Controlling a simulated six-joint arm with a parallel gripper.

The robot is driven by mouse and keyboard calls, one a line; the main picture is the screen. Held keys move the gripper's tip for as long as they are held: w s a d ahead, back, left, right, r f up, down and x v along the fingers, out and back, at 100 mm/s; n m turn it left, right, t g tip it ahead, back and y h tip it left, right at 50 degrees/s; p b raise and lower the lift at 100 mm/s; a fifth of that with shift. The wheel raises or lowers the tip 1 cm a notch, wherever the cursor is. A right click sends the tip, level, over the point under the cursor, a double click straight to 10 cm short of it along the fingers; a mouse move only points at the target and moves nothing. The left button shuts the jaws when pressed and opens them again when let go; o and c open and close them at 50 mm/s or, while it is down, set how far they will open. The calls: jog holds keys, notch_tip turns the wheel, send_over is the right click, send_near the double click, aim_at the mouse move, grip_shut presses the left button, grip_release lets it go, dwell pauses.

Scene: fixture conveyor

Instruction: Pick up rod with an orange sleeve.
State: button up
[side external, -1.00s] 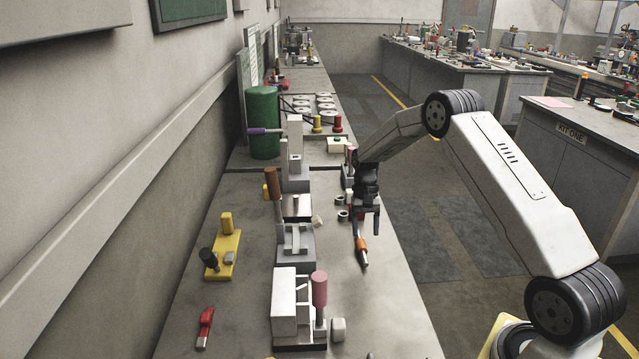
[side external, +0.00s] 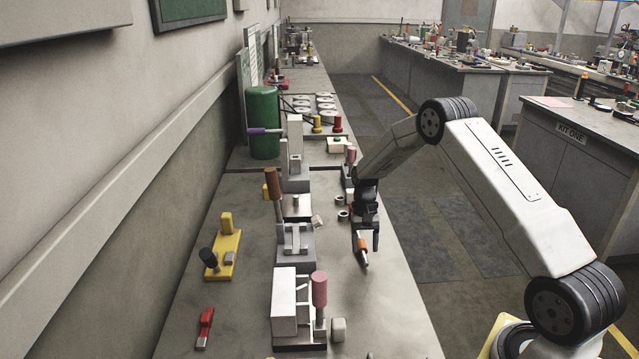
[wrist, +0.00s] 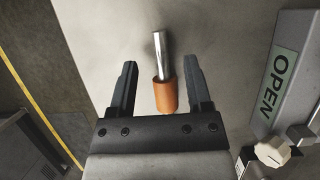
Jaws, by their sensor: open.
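The rod (wrist: 161,52) with an orange sleeve (wrist: 166,95) lies on the grey bench top. In the wrist view the sleeve sits between the two fingers of my gripper (wrist: 159,88), with a gap on each side, and the bare silver end points away past the fingertips. In the side external view my gripper (side external: 366,240) is low over the bench at the rod, its open fingers on either side of the orange sleeve (side external: 362,243). The rod's tip (side external: 364,259) shows below the fingers; the rest is partly hidden by them.
A grey fixture with an OPEN label (wrist: 279,83) stands right of the rod in the wrist view. Bench around the rod is mostly clear.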

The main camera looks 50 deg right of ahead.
aim_at(365, 258)
jog(key=shift+x, duration=1.7)
grip_shut()
